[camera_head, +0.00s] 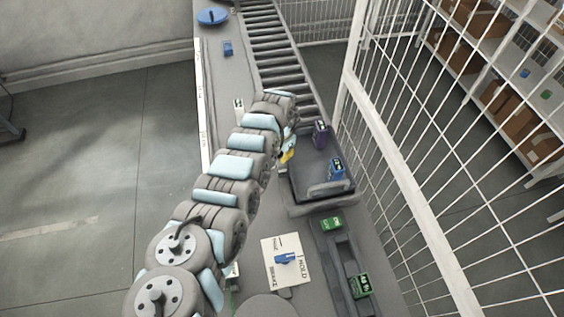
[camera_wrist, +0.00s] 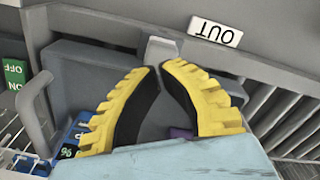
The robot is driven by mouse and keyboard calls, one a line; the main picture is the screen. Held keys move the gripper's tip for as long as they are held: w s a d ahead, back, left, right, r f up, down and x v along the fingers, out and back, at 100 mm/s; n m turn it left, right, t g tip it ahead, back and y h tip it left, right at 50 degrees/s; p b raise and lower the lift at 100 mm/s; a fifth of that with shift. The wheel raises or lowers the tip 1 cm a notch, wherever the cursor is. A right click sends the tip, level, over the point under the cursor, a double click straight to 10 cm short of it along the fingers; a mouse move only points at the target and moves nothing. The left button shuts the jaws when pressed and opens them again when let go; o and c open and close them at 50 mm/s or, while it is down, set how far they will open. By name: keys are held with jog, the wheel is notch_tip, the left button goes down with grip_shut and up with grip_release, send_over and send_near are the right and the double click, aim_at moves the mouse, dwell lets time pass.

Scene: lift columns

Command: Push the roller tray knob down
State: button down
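The dark grey tray (camera_head: 308,177) sits at the lower end of the roller track and holds a purple item (camera_head: 320,133) and a blue item (camera_head: 336,168). My gripper (camera_head: 290,147) is at the tray's left side, partly hidden by my arm in the head view. In the wrist view, my gripper (camera_wrist: 160,67) has its yellow fingertips nearly together with nothing visible between them. A small light grey block (camera_wrist: 162,49), apparently the knob, is just beyond the fingertips. Whether they touch it is unclear. The tray (camera_wrist: 85,75) lies behind the fingers.
An OUT label (camera_wrist: 215,32) is beside the block. The roller track (camera_head: 272,45) runs away behind the tray. A white wire fence (camera_head: 375,130) stands at right. A card with a blue piece (camera_head: 286,259) and green-labelled switches (camera_head: 331,223) are in front of the tray.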

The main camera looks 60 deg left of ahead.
jog(key=shift+f+b, duration=1.35)
jog(key=shift+f, duration=0.95)
jog(key=shift+r, duration=0.1)
notch_tip(320, 180, up, 9)
jog(key=p, duration=1)
